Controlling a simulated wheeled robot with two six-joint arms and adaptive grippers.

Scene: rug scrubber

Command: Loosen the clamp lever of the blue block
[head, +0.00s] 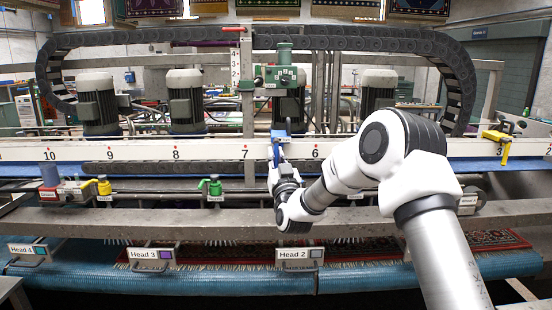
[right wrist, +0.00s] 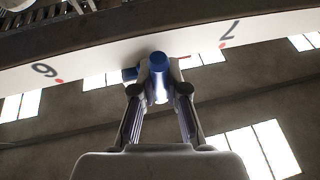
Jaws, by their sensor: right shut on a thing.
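The blue block (head: 281,135) sits on the white numbered rail between 7 and 6 in the head view. My right gripper (head: 277,160) is just below it, at the front of the rail. In the right wrist view, the fingers of my right gripper (right wrist: 160,80) are closed around a blue, round-ended piece (right wrist: 157,62), which looks like the block's clamp lever. A small blue part beside it (right wrist: 130,74) looks like the block. The fingers hide the lower part of the lever, so its angle is unclear. My left gripper is not in view.
The white rail (head: 200,152) runs across the machine. A yellow block (head: 497,136) sits near 3. A yellow valve (head: 103,186) and a green valve (head: 214,186) stand below the rail at left. A beam (head: 150,222) and a sign, Head 2 (head: 296,254), are lower down.

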